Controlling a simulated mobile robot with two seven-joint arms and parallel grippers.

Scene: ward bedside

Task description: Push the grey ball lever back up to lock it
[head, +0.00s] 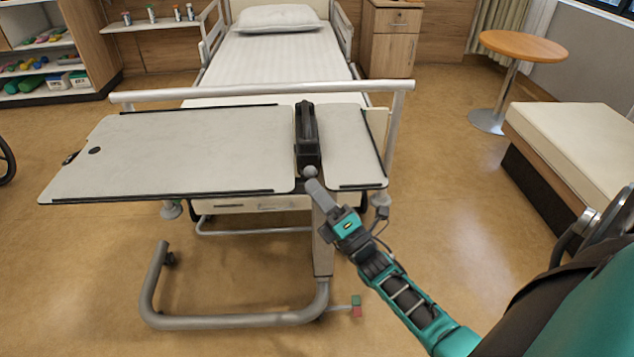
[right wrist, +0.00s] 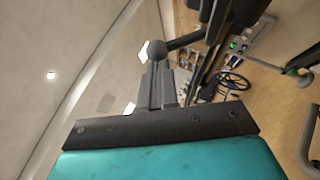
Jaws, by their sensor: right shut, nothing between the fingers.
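The grey ball lever (head: 310,171) is at the near end of the black block (head: 306,135) between the two boards of the overbed table. In the right wrist view its round ball (right wrist: 156,51) sits on a dark rod running up to the right. My right gripper (head: 315,186) is shut and empty, with its tips just below and right of the ball. In the right wrist view the closed fingers (right wrist: 159,82) point at the ball and overlap its lower edge; I cannot tell whether they touch it. My left gripper is not in view.
The large table board (head: 190,150) extends left and a small board (head: 352,150) lies right of the block. The bed (head: 285,60) stands behind. The table's grey base frame (head: 235,321) is on the floor below. A padded bench (head: 575,140) is at the right.

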